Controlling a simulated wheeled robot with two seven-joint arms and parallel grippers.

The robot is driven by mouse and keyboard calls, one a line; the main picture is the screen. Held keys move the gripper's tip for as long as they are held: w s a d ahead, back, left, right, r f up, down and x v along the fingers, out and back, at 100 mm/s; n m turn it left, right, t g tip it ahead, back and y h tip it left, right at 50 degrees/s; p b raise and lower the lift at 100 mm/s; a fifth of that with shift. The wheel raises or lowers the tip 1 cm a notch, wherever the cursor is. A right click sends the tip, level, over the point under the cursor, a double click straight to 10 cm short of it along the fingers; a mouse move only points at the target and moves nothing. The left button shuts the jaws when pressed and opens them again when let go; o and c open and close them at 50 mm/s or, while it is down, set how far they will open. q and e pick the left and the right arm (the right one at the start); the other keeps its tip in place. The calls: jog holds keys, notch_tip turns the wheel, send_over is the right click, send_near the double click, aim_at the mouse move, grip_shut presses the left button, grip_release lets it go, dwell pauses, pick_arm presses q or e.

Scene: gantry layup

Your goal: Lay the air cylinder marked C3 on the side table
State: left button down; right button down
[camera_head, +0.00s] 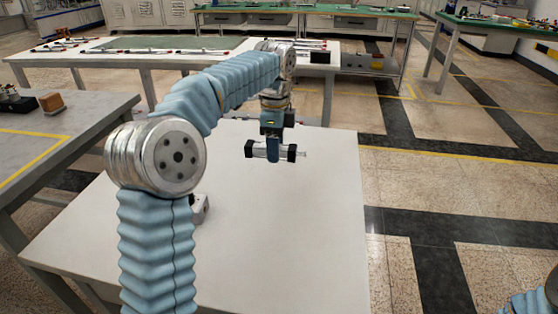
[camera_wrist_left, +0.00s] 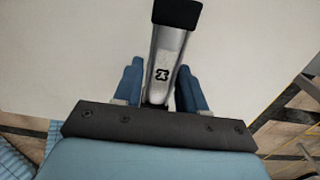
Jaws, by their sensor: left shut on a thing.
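The air cylinder (camera_head: 291,152) has a silver body, black end caps and a thin rod at its right end. It lies level across my left gripper (camera_head: 273,154), which is shut around its middle. In the left wrist view the cylinder (camera_wrist_left: 167,48) sits between the blue fingers of the left gripper (camera_wrist_left: 157,85), with a dark mark on its barrel that I cannot read clearly. The white table (camera_head: 290,240) is beneath it; I cannot tell whether the cylinder touches the top. My right gripper is out of view.
A small pale part (camera_head: 200,207) stands on the white table, partly hidden by my left arm. A grey table (camera_head: 70,120) with yellow tape is at the left. A long bench (camera_head: 130,57) with rods stands behind. The table's right and front areas are clear.

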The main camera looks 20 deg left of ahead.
aim_at(280, 171)
pick_arm(q)
jog(key=shift+w+d+f, duration=0.25)
jog(key=shift+f, duration=0.2)
jog(key=shift+w+d+f, duration=0.1)
jog(key=shift+f, duration=0.8)
jog(key=shift+w+d+f, duration=0.1)
jog(key=shift+f, duration=0.8)
jog(key=shift+b, duration=0.3)
jog(key=shift+f, duration=0.15)
jog(key=c, duration=0.6)
grip_release()
jog(key=shift+c, duration=0.2)
notch_tip(280, 171, up, 11)
jog(key=shift+p, duration=0.85)
jog(key=shift+r, duration=0.65)
